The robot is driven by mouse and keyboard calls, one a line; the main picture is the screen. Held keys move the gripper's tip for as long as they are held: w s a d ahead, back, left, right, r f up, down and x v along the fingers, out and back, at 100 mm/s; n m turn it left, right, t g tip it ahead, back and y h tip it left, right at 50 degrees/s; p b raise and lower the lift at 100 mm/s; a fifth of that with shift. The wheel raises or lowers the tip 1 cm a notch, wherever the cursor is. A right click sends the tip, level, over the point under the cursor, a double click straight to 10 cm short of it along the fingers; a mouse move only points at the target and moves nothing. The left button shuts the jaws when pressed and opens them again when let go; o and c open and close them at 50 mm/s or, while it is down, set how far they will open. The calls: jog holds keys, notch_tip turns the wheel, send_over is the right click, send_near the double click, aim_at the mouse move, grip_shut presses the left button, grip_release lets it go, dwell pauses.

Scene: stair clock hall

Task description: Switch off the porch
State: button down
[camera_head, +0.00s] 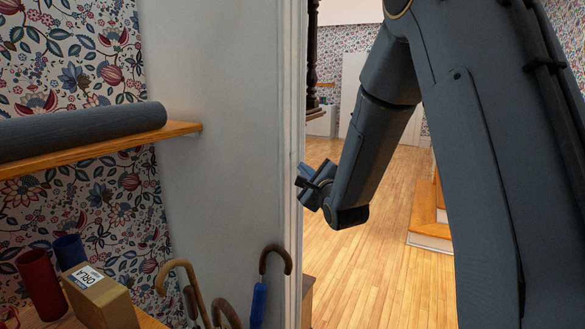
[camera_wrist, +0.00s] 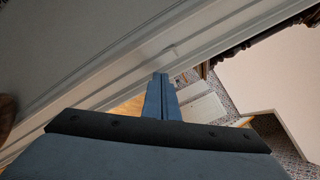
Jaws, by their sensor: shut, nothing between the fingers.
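My gripper (camera_head: 304,181) is in the middle of the head view, at the white door frame (camera_head: 298,90) on the left side of a doorway. Its fingers are together and empty; they also show shut in the wrist view (camera_wrist: 160,80). The frame runs diagonally above them there, with a small pale raised piece (camera_wrist: 173,50) on it that I cannot identify. I cannot tell whether the fingertips touch the frame. No porch switch can be made out in either view.
A wooden shelf (camera_head: 100,148) with a dark roll (camera_head: 85,128) juts from the left wall. Below are a cardboard box (camera_head: 101,298), a red cylinder (camera_head: 40,283) and several hooked handles, one on a blue umbrella (camera_head: 258,305). Wooden floor (camera_head: 375,235) beyond the doorway is clear; a step (camera_head: 430,225) stands right.

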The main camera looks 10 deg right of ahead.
jog(key=shift+s+d, duration=0.1)
jog(key=shift+d, duration=0.05)
jog(key=s+d, duration=0.1)
jog(key=d, duration=0.1)
jog(key=s+d+p, duration=0.1)
jog(key=s+d, duration=0.1)
jog(key=shift+r, duration=0.2)
dwell(0.5)
jog(key=shift+f, duration=0.1)
jog(key=s+f+n+g+h+b, duration=0.1)
jog(key=s+f+n+g+h, duration=0.1)
jog(key=s+f+n+g, duration=1.1)
jog(key=s+n, duration=0.4)
jog(key=s, duration=0.4)
jog(key=s+a+f+n+g, duration=0.1)
jog(key=s+f+n+g, duration=0.2)
jog(key=s, duration=0.9)
notch_tip(320, 180, down, 3)
jog(key=n, duration=0.3)
jog(key=shift+s+n+g+h+b, duration=0.15)
jog(key=shift+n+g+h+b, duration=0.15)
jog(key=shift+n+b, duration=0.1)
